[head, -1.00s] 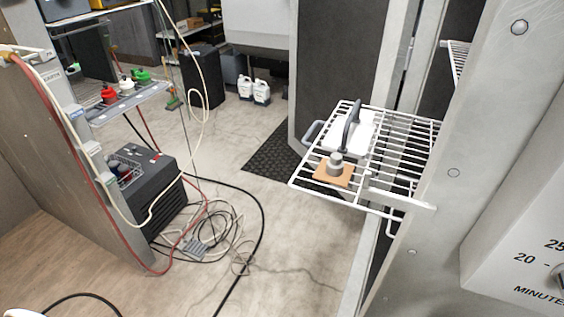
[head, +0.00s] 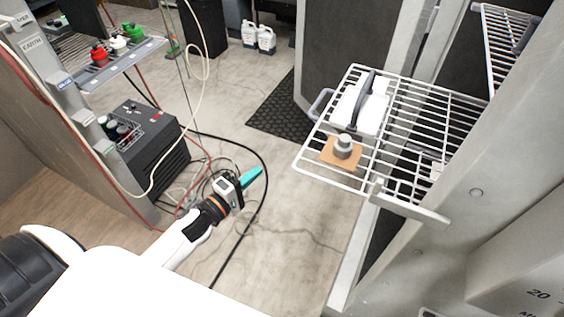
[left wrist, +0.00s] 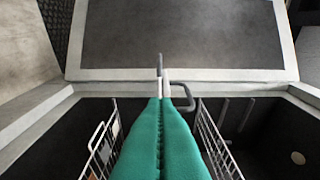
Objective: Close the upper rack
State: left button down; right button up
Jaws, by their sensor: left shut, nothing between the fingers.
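A white wire rack (head: 413,118) sticks out of the grey cabinet in the head view, level, with items on it. A second wire rack (head: 489,42) shows at the top right, further inside the cabinet; I cannot tell for sure which one is the upper rack. My left gripper (head: 252,178) has teal fingers, shut and empty, to the left of the pulled-out rack and apart from it. My right gripper is not in view.
On the pulled-out rack are a white block with a dark handle (head: 366,92) and a grey knob-like weight on an orange plate (head: 341,152). The open cabinet door (head: 345,55) stands behind. A dark box (head: 150,138) and cables lie on the floor at left.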

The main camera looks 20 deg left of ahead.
pick_arm(q)
jog(key=w+d+p, duration=0.1)
jog(key=w+d, duration=0.4)
jog(key=w, duration=0.1)
jog(key=shift+d+p, duration=0.3)
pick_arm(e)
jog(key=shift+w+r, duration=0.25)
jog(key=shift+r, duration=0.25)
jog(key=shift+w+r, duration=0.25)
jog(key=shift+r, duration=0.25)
pick_arm(q)
jog(key=shift+f, duration=0.1)
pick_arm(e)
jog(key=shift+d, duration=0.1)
